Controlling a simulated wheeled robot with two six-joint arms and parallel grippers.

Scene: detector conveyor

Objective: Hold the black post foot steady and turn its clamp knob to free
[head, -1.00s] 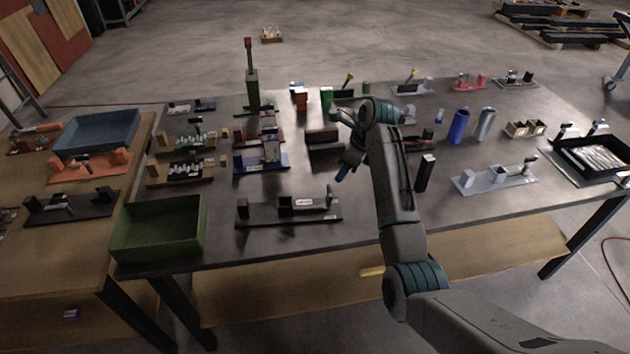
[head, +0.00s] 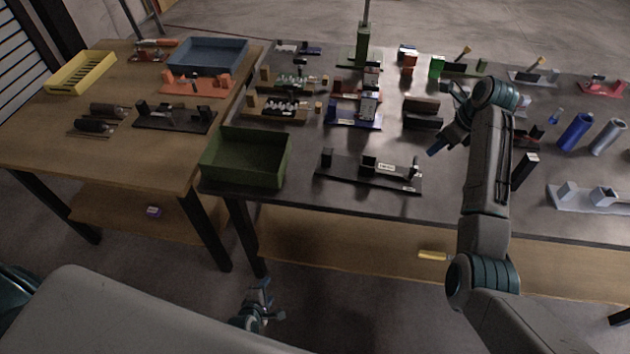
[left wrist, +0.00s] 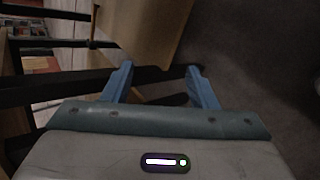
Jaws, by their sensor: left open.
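A black fixture with upright blocks and a white label on a long black base (head: 340,176) stands near the front edge of the dark table. A similar black fixture (head: 160,118) lies on the wooden table at left. I cannot tell which is the post foot, and no clamp knob is clear at this size. My left gripper (head: 262,297) is low in front of the tables, empty; its two blue fingers are spread in the left wrist view (left wrist: 160,85). My right gripper (head: 438,140) hangs above the dark table, right of the labelled fixture; its jaws are unclear.
A green bin (head: 245,178) stands at the dark table's front left corner. A blue bin (head: 208,56), a yellow tray (head: 80,72) and an orange fixture (head: 200,87) are on the wooden table. Table legs and lower shelves stand near my left gripper. The wooden table's front is clear.

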